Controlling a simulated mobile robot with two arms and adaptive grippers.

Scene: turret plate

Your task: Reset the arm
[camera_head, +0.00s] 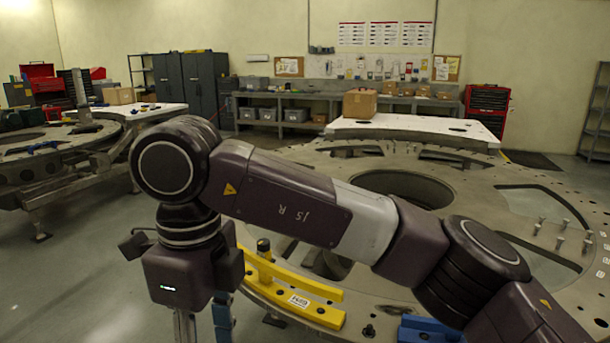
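My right arm (290,195) comes in from the lower right, crosses the middle of the view and bends down at a round joint on the left. My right gripper (203,325) hangs below the dark wrist block, pointing down. Its lower part is cut off by the bottom edge, so I cannot tell whether it is open or holds anything. My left arm and gripper are not in view.
A large metal turret plate (480,190) with round openings fills the right, partly hidden by my arm. A yellow bracket (290,287) and a blue part (430,330) lie on its near edge. Several bolts (560,240) stand on it. Floor (85,275) is clear at left.

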